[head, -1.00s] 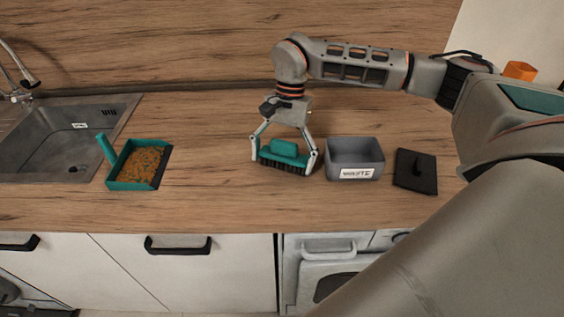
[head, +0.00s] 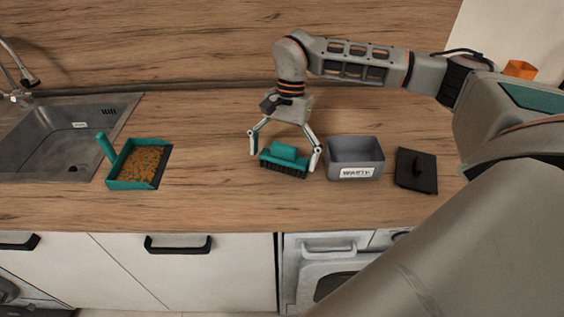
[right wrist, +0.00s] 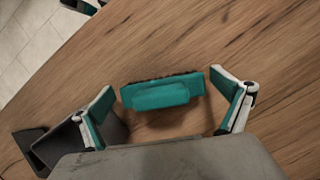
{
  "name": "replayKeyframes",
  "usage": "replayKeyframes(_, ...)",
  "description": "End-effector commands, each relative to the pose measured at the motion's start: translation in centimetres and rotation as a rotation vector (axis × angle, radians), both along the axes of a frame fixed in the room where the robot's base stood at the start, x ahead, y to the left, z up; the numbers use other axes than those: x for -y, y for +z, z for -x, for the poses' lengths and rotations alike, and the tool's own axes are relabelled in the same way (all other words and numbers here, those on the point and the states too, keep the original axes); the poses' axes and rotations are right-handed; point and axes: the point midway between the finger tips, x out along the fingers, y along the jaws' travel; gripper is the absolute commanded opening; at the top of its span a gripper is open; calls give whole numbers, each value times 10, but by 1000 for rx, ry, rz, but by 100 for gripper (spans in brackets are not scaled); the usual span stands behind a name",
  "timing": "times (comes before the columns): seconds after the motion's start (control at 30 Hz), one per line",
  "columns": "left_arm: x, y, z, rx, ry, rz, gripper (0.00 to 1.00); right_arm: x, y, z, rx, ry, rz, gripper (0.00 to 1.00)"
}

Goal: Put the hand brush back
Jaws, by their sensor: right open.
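The teal hand brush (head: 285,157) with dark bristles stands on the worktop, bristles down, just left of the waste bin. My right gripper (head: 284,164) is open around it, one finger at each end, with a gap on both sides. In the right wrist view the brush (right wrist: 163,92) lies between the two spread fingers (right wrist: 168,103), nearer the right one. A teal dustpan (head: 122,184) full of orange-brown crumbs sits to the left, by the sink. My left gripper is not in view.
A grey bin (head: 355,158) labelled as waste stands close to the right finger. A dark lid (head: 416,170) with a handle lies right of it. The sink (head: 60,145) is at the left. The worktop between dustpan and brush is clear.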

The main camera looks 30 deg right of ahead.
Motion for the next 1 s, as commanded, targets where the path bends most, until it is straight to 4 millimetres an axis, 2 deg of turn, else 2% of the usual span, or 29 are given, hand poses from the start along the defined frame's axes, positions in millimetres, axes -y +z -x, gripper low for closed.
replayKeyframes(0.3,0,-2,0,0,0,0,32,15,64,-12,5,-2,0,100)
replayKeyframes(0.5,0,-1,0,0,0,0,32,22,92,-16,2,-1,1,100)
replayKeyframes(0.7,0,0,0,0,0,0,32,24,103,-17,0,1,0,100)
replayKeyframes(1.0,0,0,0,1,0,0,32,24,103,-17,0,1,0,100)
